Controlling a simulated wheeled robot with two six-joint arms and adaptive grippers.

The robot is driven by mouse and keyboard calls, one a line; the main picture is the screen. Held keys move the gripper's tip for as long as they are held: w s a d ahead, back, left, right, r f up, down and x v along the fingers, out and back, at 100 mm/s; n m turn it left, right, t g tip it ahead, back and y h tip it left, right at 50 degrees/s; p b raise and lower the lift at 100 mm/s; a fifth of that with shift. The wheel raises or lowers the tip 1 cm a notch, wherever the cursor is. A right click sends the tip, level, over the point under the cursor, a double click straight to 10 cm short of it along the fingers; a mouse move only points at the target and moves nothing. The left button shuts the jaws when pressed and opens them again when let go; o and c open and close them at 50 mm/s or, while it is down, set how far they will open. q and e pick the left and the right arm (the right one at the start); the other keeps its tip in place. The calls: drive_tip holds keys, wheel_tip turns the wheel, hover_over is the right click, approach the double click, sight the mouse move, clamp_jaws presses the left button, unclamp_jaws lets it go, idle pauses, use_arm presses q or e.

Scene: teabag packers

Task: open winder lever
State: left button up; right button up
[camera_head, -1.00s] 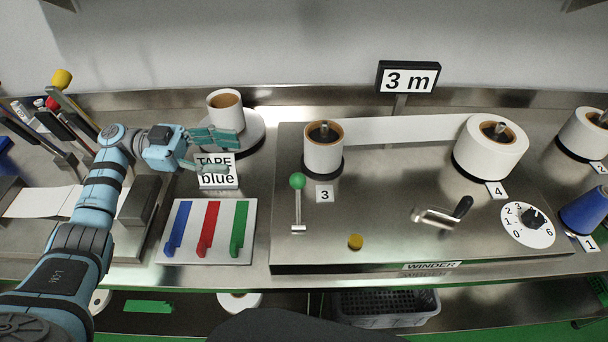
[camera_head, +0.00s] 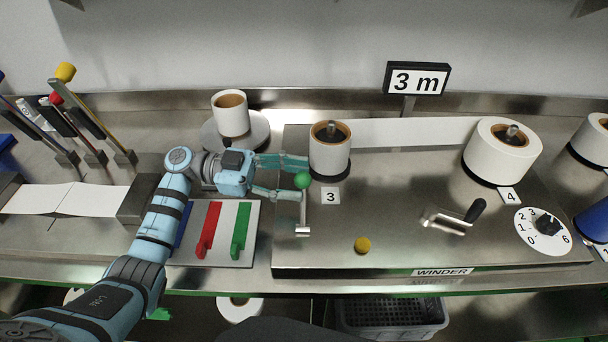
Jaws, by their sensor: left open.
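The winder (camera_head: 400,252) is a steel plate with two paper rolls on spindles, a white strip running between them. Its lever is a short metal rod (camera_head: 303,212) with a green ball knob (camera_head: 303,180), standing at the left end beside the label 3. My left gripper (camera_head: 294,178) is open, its fingers pointing right, with the green knob at the fingertips. I cannot tell whether the fingers touch the knob. A crank with a black handle (camera_head: 476,210) and a yellow button (camera_head: 362,245) are on the winder. My right gripper is not in view.
A cup (camera_head: 231,114) on a saucer stands behind my left gripper. A board (camera_head: 221,257) with coloured strips lies under my left arm. The roll (camera_head: 329,152) by label 3 stands just behind the knob. A round dial (camera_head: 543,232) is at the right.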

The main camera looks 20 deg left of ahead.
use_arm(q)
drive_tip(key=shift+w+d, duration=0.15)
drive_tip(key=shift+d, duration=1)
clamp_jaws()
